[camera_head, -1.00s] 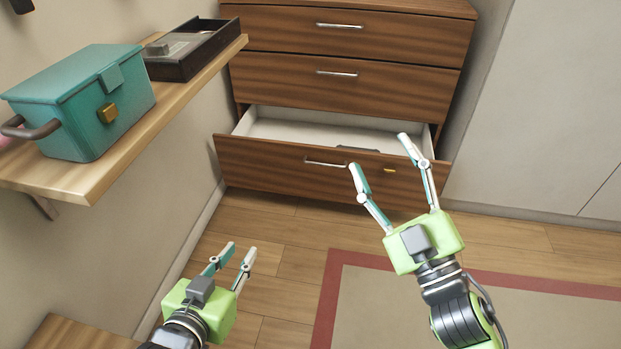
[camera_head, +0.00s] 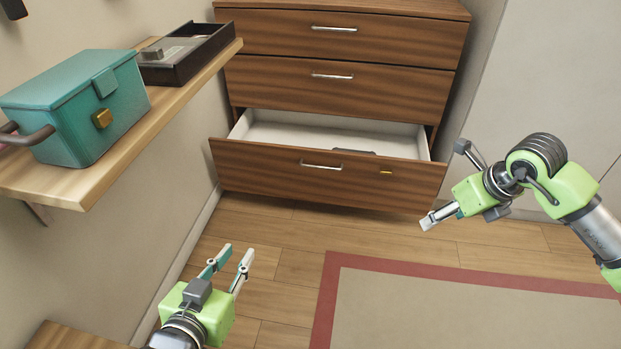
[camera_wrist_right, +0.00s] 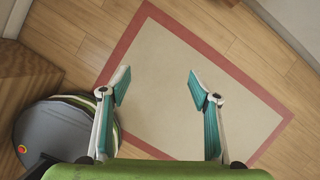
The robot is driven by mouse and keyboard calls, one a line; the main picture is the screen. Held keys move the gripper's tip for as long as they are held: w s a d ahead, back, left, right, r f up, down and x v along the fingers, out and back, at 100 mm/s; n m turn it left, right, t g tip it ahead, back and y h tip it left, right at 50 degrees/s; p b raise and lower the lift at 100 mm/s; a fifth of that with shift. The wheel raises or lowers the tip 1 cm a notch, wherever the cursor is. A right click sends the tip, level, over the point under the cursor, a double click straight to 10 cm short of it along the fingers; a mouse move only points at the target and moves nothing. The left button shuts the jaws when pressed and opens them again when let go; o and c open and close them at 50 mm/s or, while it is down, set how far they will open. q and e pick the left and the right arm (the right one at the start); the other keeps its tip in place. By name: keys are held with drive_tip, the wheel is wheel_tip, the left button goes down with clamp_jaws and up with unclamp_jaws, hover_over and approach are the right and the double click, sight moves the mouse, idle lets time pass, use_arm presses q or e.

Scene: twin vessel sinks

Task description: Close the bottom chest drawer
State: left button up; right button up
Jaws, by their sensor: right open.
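The wooden chest (camera_head: 340,85) stands against the back wall in the head view. Its bottom drawer (camera_head: 270,166) is pulled out, with a pale interior and a small dark item (camera_head: 352,151) inside. Its bar handle (camera_head: 321,166) is on the front. The two drawers above are shut. My left gripper (camera_head: 231,262) is at the lower left, open and empty, apart from the chest. My right gripper (camera_head: 440,216) is right of the drawer's right end, turned sideways. In the right wrist view its fingers (camera_wrist_right: 160,90) are spread with only floor and rug between them.
A wooden shelf (camera_head: 107,175) on the left wall holds a teal box (camera_head: 75,105) and a dark open tray (camera_head: 190,52). A red-bordered rug (camera_head: 450,310) lies on the floor. The wood floor (camera_head: 330,225) before the drawer is clear.

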drive_tip(key=shift+d, duration=0.25)
drive_tip(key=shift+c, duration=0.3)
